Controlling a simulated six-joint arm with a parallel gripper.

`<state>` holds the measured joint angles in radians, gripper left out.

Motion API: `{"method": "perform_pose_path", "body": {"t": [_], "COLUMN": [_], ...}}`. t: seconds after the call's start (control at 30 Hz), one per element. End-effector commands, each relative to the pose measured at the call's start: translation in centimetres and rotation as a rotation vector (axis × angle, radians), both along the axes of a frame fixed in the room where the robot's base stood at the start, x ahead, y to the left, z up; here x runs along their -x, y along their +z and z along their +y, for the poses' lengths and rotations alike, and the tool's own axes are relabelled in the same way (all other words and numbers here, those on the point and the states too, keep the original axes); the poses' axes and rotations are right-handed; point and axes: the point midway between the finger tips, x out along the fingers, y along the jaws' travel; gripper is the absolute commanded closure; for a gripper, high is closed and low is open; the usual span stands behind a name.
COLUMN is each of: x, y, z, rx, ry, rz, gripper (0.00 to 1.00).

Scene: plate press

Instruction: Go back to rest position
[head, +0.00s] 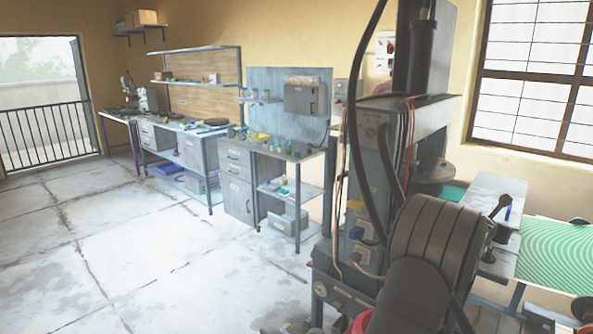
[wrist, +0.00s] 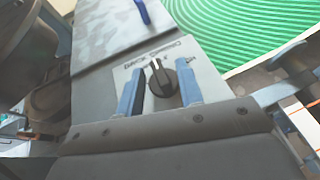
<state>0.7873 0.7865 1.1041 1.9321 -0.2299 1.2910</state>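In the wrist view my gripper (wrist: 160,67) has its two blue fingers spread, with nothing held between them. A black knob (wrist: 161,83) with a white pointer line shows between the fingers, on a light grey panel (wrist: 204,70) with blurred lettering. A gap shows between each finger and the knob; how far the fingertips are above the panel I cannot tell. In the head view my arm's dark ribbed part fills the lower right, and my fingers cannot be made out there.
The tall grey press (head: 378,180), with hoses and cables, stands close beside my arm. A green striped surface (head: 560,250) lies at right, also in the wrist view (wrist: 262,38). A blue handle (wrist: 142,12) stands above the panel. Workbenches (head: 265,150) line the back wall; the floor at left is clear.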

Motion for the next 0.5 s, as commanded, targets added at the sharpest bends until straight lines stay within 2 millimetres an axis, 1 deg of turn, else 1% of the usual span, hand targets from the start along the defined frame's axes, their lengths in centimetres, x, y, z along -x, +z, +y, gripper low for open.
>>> {"method": "perform_pose_path", "body": {"t": [0.03, 0.07, 0.17, 0.5], "x": [-0.35, -0.56, -0.71, -0.82], "y": [-0.43, -0.53, -0.44, -0.39], "z": [-0.65, -0.89, -0.52, -0.53], "rx": [-0.001, -0.002, -0.003, -0.001], "ry": [-0.001, -0.004, -0.063, -0.265], "rz": [0.001, -0.001, 0.003, 0.001], "gripper": [0.66, 0.66, 0.66, 0.66]}}
